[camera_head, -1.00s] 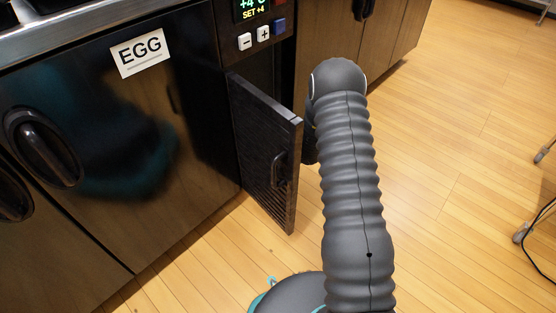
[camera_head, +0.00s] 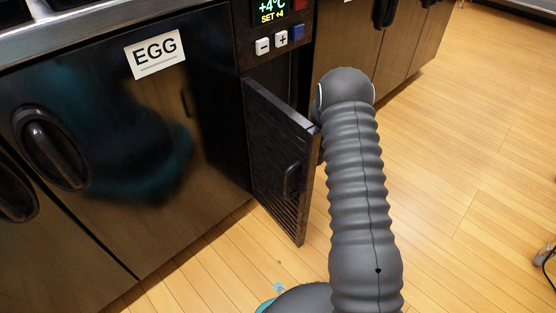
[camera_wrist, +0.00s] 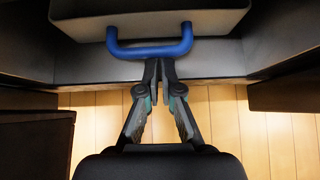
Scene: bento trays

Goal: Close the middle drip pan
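A grey drip pan (camera_wrist: 150,22) with a blue handle (camera_wrist: 150,50) shows at the top of the wrist view, above a dark ledge. My gripper (camera_wrist: 160,64) has its two fingers together, with the tips right at the lower edge of the blue handle. I cannot tell whether they touch it; the handle is not seen between the fingers. In the head view the pan and my gripper are hidden behind my arm and the open door.
A dark louvred door (camera_head: 282,165) stands open beside my arm. Above it is a control panel (camera_head: 277,25).

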